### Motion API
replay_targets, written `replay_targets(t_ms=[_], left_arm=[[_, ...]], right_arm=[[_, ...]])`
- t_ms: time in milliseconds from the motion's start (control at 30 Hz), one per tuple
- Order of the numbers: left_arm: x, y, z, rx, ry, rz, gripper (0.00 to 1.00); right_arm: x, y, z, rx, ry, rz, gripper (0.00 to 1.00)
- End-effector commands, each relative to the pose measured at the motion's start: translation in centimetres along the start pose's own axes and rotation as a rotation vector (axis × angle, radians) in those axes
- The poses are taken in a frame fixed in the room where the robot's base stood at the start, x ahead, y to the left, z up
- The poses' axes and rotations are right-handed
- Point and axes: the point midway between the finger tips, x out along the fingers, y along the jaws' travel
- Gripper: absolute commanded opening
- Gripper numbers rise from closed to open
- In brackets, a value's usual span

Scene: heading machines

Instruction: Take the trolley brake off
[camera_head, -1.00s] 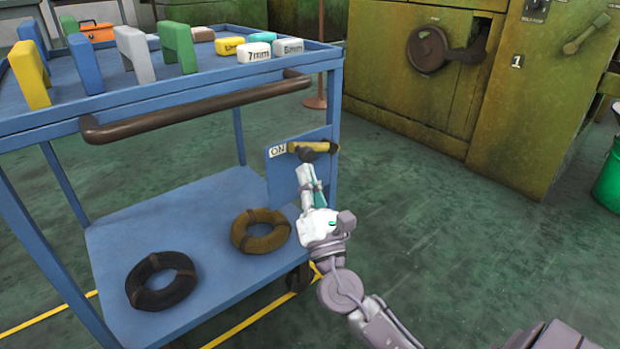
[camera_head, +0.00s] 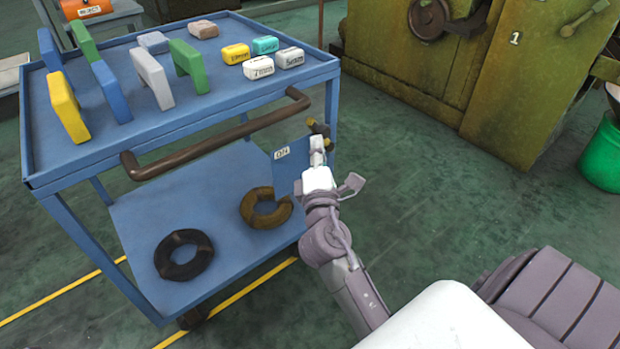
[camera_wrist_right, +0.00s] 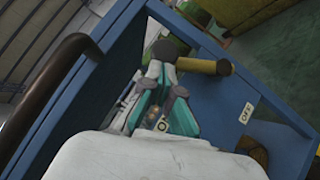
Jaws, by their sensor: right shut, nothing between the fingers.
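The blue trolley (camera_head: 235,100) stands at the left, with a dark brown push handle (camera_head: 215,134). Its brake lever, a yellow bar with a dark knob (camera_head: 319,129), sits on a blue side plate (camera_head: 290,172) at the near right leg. My right gripper (camera_head: 317,146) is just below the lever. In the wrist view its teal fingers (camera_wrist_right: 160,72) are closed and empty, right by the dark knob (camera_wrist_right: 163,50) and yellow bar (camera_wrist_right: 203,66). Contact is unclear. My left gripper is out of view.
Coloured upright pieces and several small labelled blocks (camera_head: 258,67) stand on the trolley top. A black ring (camera_head: 184,262) and a brown ring (camera_head: 266,221) lie on the lower shelf. A green machine (camera_head: 425,75) and green bucket (camera_head: 602,155) stand beyond; floor between is clear.

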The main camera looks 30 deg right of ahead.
Motion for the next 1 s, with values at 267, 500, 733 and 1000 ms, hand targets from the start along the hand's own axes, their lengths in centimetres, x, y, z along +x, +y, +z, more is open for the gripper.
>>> replay_targets(t_ms=[267, 500, 733, 1000], left_arm=[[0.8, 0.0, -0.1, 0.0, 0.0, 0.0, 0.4], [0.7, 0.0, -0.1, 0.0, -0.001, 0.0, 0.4], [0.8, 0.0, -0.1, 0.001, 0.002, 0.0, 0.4], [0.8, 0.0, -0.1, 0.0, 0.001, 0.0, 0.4]], right_arm=[[0.2, 0.1, 0.2, 0.023, -0.001, -0.019, 0.0], [0.2, 0.1, 0.3, 0.022, -0.002, -0.019, 0.0], [-0.3, 0.0, 0.2, 0.022, -0.001, -0.02, 0.0], [-5.3, 0.0, 0.2, 0.022, 0.002, -0.024, 0.0]])
